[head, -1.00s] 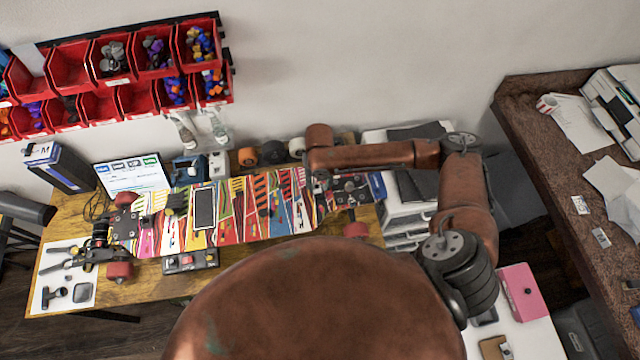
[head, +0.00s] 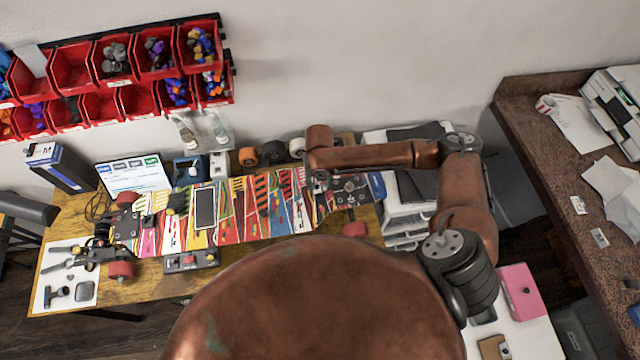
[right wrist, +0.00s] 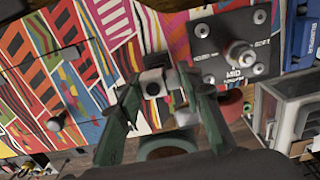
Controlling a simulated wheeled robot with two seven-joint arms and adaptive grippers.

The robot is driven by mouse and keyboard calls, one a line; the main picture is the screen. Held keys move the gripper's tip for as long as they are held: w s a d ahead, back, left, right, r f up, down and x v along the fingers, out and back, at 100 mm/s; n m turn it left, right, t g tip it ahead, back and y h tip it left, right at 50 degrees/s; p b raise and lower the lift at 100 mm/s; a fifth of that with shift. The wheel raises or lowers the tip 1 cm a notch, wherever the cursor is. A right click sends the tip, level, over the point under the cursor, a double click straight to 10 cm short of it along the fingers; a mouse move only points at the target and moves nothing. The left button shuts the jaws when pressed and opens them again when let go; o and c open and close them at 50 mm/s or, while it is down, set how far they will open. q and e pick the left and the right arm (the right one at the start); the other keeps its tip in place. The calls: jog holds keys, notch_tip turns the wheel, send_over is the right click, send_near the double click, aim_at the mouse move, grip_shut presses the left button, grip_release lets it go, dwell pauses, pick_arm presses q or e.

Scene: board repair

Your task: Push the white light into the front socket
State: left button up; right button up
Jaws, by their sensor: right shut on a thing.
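The striped skateboard (head: 238,222) lies upside down across the table, with dark metal plates at its ends. My right gripper (head: 320,182) is over its right part, small and partly hidden by my arm in the head view. In the right wrist view, my right gripper (right wrist: 157,92) has its two green fingers around a small white-and-black piece, which looks like the white light (right wrist: 154,82). The light is close over the deck, beside the dark plate (right wrist: 232,48) with a bolt. The front socket cannot be made out. My left gripper is not in view.
A black phone-like device (head: 204,208) lies on the deck, and a control box (head: 190,260) stands in front of it. Loose wheels (head: 272,152) stand behind the board. White drawers (head: 405,222) are right of the table; red bins (head: 112,62) hang on the wall.

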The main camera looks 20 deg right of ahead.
jog(key=shift+f, duration=0.35)
dwell(0.6)
jog(key=shift+f+p, duration=0.15)
jog(key=shift+p, duration=0.35)
jog(key=shift+f, duration=0.5)
dwell(1.1)
jog(key=o, duration=1.3)
jog(key=shift+c, duration=0.2)
jog(key=shift+o, duration=1.3)
jog(key=shift+r, duration=0.2)
jog(key=shift+r+p, duration=1.35)
jog(key=shift+p, duration=0.4)
